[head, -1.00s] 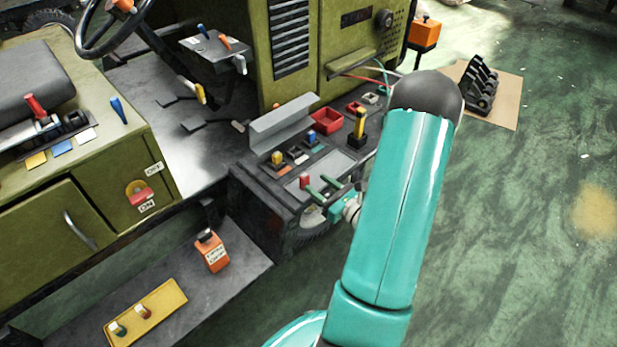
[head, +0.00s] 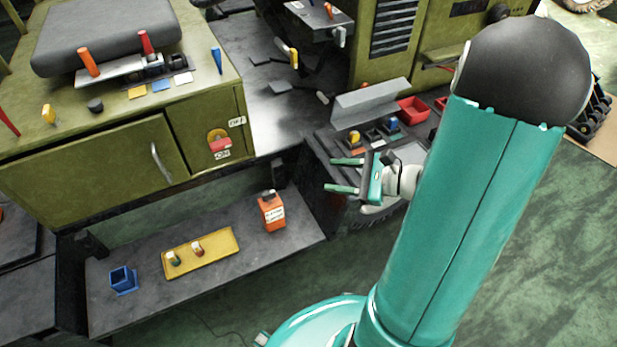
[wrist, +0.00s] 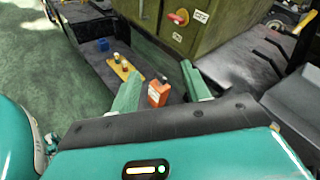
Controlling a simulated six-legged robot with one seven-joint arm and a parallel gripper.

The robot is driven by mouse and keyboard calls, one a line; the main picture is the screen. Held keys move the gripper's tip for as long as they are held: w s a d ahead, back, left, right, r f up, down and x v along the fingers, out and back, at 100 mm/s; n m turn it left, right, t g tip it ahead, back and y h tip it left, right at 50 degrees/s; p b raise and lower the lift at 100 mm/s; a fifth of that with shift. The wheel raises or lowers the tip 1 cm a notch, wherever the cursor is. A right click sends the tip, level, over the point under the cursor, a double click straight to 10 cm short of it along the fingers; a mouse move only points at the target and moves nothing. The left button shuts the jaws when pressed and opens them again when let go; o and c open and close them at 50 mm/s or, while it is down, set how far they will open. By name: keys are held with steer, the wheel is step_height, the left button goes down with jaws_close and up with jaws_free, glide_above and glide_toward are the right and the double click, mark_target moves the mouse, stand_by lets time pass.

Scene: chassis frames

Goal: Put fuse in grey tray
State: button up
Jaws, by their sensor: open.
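Two small upright pieces with pale tops, one with green (head: 173,259) and one with reddish colour (head: 197,250), stand on a yellow tray (head: 222,240) on the low dark shelf. They look like fuses, but are too small to be sure. The yellow tray also shows in the wrist view (wrist: 122,66), beyond my gripper. A pale grey flat area, possibly the grey tray (head: 411,152), lies on the right console, partly hidden by my arm. My gripper (head: 336,174) is open and empty, in the air in front of that console, fingers pointing left.
An orange bottle (head: 271,211) stands right of the yellow tray, and a blue holder (head: 123,280) left of it. The green cabinet (head: 100,150) overhangs the shelf's back. A red bin (head: 413,109) and a grey angled bracket (head: 370,103) sit on the console.

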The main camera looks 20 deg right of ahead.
steer(key=s+a+r+n+g+h, duration=0.2)
steer(key=s+a+r+n+g, duration=0.15)
steer(key=a+n, duration=0.25)
steer(key=s+a+r+n+g+h, duration=0.1)
steer(key=s+a+r+n+g, duration=0.15)
steer(key=a+n+g, duration=0.3)
steer(key=s+a+r+n+t+h, duration=0.1)
steer(key=s+r+n+t+h, duration=0.2)
steer(key=r+n+h, duration=0.5)
steer(key=r+n+t, duration=0.1)
steer(key=n, duration=0.1)
steer(key=shift+n, duration=0.35)
